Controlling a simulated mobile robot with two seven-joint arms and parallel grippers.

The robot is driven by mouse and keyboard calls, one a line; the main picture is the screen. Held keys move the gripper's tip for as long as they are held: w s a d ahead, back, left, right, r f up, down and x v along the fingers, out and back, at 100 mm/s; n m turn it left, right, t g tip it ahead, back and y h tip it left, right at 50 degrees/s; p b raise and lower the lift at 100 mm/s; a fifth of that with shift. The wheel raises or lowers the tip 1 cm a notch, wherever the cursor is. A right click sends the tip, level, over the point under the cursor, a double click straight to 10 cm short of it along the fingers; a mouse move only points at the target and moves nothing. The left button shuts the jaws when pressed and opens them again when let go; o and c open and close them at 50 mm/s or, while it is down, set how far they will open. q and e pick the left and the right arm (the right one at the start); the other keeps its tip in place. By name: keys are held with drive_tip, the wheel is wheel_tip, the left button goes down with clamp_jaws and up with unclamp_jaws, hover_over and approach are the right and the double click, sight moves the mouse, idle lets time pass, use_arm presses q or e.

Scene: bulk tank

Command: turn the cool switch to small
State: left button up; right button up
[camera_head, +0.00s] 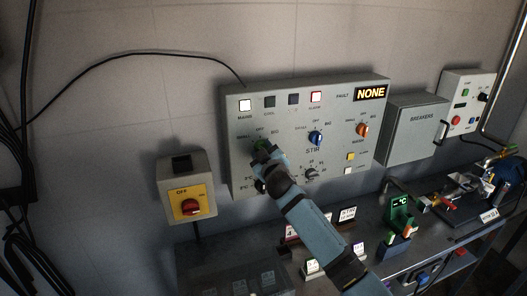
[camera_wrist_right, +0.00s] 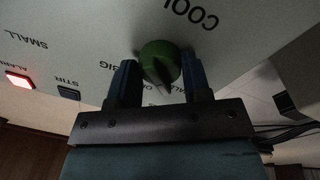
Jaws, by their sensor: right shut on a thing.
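The cool switch is a green knob (camera_head: 260,143) at the left of the grey control panel (camera_head: 345,96), with SMALL, OFF and BIG printed around its top. My right gripper (camera_head: 264,152) reaches it from below and covers most of it. In the right wrist view the green knob (camera_wrist_right: 159,62) sits between the two blue fingers of my right gripper (camera_wrist_right: 160,85), which are shut on it. My left gripper is not in view.
A blue knob (camera_head: 316,138) and an orange knob (camera_head: 362,130) sit to the right on the panel. A yellow switch box with a red knob (camera_head: 191,207) hangs lower left. A breaker box (camera_head: 415,130) is at the right. A cluttered bench is below.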

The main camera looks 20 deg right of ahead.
drive_tip(key=shift+n, duration=0.3)
drive_tip(key=o, duration=0.9)
drive_tip(key=s, duration=0.4)
drive_tip(key=s+b, duration=0.1)
drive_tip(key=s, duration=0.8)
drive_tip(key=shift+s+a+f+b, duration=0.1)
drive_tip(key=shift+s+f+b, duration=0.25)
drive_tip(key=shift+s, duration=0.05)
drive_tip(key=shift+f, duration=0.1)
